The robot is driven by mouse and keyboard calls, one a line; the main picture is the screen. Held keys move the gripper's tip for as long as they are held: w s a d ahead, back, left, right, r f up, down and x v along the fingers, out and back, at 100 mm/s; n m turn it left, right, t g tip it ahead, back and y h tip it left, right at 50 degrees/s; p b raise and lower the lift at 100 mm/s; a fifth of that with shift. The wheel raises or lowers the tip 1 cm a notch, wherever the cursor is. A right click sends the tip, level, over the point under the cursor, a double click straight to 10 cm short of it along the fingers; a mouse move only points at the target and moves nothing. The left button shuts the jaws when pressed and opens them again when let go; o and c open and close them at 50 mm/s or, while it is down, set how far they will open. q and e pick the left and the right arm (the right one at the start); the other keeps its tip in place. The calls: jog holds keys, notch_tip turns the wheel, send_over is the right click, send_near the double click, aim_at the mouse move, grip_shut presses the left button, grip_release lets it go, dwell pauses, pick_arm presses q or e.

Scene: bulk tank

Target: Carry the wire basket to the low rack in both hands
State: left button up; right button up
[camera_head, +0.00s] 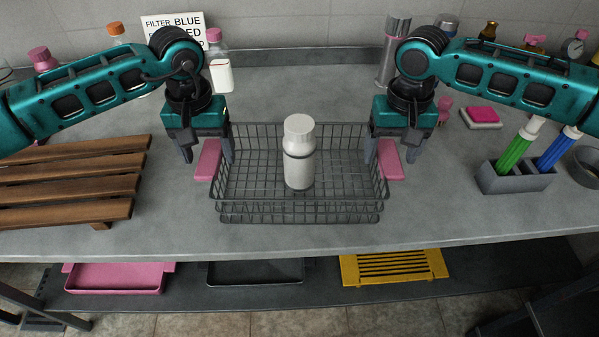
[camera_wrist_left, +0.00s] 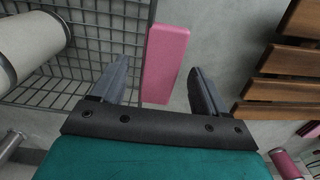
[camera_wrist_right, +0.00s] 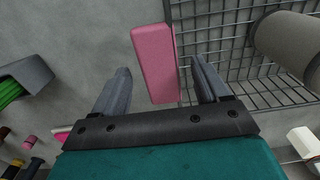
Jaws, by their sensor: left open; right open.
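The dark wire basket (camera_head: 340,212) stands on the grey bench in the middle of the head view, with a white capped bottle (camera_head: 299,168) upright in it. It has a pink handle at each end, the left one (camera_head: 208,160) and the right one (camera_head: 390,160). My left gripper (camera_head: 207,158) is open at the left handle; in the left wrist view that handle (camera_wrist_left: 165,62) lies between and beyond the fingertips. My right gripper (camera_head: 390,158) is open at the right handle; the right wrist view shows that handle (camera_wrist_right: 154,62) between and beyond the fingertips. Neither gripper is closed on its handle.
A wooden slatted rack (camera_head: 70,190) stands on the bench at left. Below the bench, a low shelf (camera_head: 330,294) holds a pink tray (camera_head: 115,278), a dark tray (camera_head: 255,272) and a yellow slatted rack (camera_head: 394,268). A grey brush holder (camera_head: 515,178) stands at right.

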pick_arm(q)
jog(key=shift+f, duration=1.15)
pick_arm(e)
jog(key=shift+f, duration=1.2)
pick_arm(q)
jog(key=shift+r, duration=0.1)
jog(key=c, duration=1.4)
pick_arm(e)
jog(key=shift+r, duration=0.1)
jog(key=c, duration=1.4)
